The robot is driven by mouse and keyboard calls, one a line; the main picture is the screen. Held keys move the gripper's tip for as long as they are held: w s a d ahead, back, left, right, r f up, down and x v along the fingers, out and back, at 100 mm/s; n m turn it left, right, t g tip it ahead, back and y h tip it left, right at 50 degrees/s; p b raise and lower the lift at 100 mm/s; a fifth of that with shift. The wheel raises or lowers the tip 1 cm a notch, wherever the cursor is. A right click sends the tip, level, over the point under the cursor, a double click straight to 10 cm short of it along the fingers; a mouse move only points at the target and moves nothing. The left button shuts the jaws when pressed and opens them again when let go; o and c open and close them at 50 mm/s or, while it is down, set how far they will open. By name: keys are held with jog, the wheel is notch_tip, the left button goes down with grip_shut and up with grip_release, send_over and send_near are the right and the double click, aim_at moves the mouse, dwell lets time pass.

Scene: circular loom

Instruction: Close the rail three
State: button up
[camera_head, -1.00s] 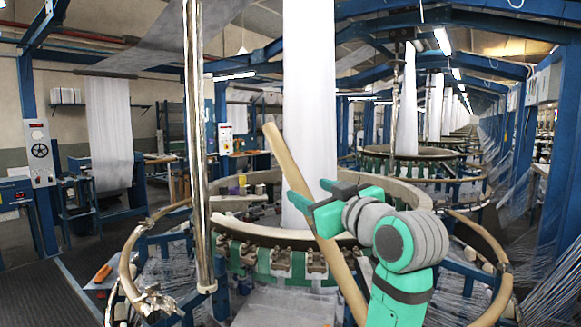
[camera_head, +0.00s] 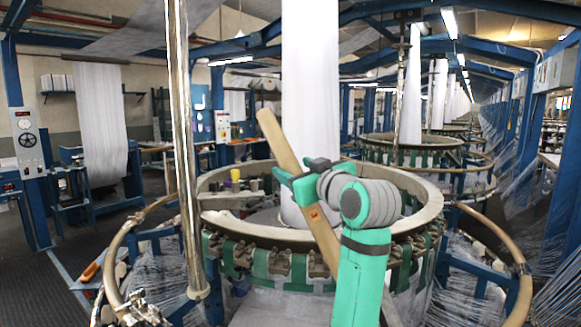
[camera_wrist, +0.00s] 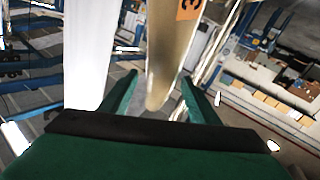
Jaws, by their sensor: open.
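Rail three is a long tan wooden bar (camera_head: 275,137) that slants from upper left to lower right in front of the white fabric column of the nearest loom. It carries a small orange label (camera_head: 315,214). In the wrist view the bar (camera_wrist: 172,60) shows a rounded end and an orange label marked 3. My green gripper (camera_head: 292,182) overlaps the bar above its label in the head view. In the wrist view my gripper (camera_wrist: 160,98) is open, with the bar between its two fingers. I cannot tell whether either finger touches it.
The round loom ring (camera_head: 425,215) surrounds the bar's lower part. A shiny metal post (camera_head: 182,150) stands left of it. Curved tan rails lie left (camera_head: 112,265) and right (camera_head: 518,250). The white fabric column (camera_head: 310,85) hangs behind the bar.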

jog(key=shift+x, duration=1.65)
